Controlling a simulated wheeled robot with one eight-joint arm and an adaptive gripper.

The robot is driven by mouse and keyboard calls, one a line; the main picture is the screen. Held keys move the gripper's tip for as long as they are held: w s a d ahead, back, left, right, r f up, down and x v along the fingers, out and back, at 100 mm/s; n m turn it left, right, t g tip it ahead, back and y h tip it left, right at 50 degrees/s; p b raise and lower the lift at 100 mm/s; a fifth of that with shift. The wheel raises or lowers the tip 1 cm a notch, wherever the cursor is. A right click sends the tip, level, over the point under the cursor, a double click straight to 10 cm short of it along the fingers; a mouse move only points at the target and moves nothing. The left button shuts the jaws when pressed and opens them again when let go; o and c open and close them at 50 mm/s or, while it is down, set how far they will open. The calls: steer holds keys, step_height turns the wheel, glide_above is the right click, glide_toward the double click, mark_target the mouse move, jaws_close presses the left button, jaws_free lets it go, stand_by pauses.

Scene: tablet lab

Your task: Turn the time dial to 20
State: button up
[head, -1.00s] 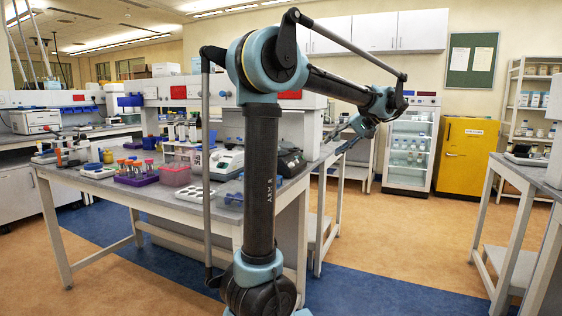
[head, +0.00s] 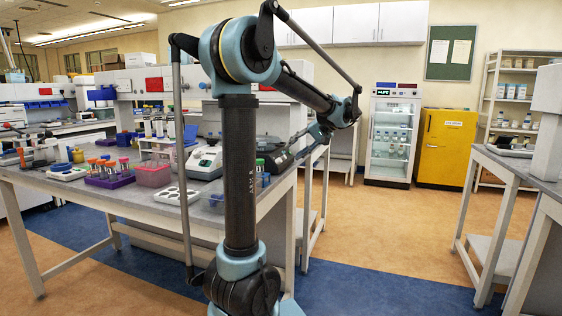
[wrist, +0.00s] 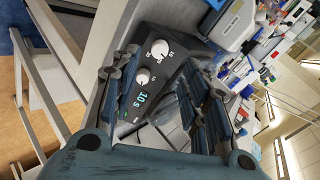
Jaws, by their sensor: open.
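In the wrist view a dark instrument (wrist: 127,66) carries two white round knobs, a larger one (wrist: 160,48) and a smaller one (wrist: 143,76). The knob labels are too small to tell which is the time dial. My gripper (wrist: 163,82) is open, its fingers spread on either side of the view with nothing between them. The knobs lie beyond the fingertips, apparently untouched. In the head view the dark instrument (head: 283,160) is on the bench, partly hidden by my arm.
The bench (head: 125,199) also holds a white-and-grey device (head: 204,161), a pink box (head: 153,175) and a purple tube rack (head: 108,181). Another bench (head: 520,166) stands at the right. A glass-door fridge (head: 392,138) and yellow cabinet (head: 444,147) are behind. The floor between is clear.

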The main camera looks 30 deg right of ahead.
mark_target(280, 160)
steer(key=x, duration=0.7)
steer(key=shift+w+a+f, duration=0.2)
steer(key=shift+a+f, duration=0.05)
steer(key=shift+f, duration=0.05)
steer(key=shift+c, duration=0.3)
jaws_close()
steer(key=shift+a, duration=0.1)
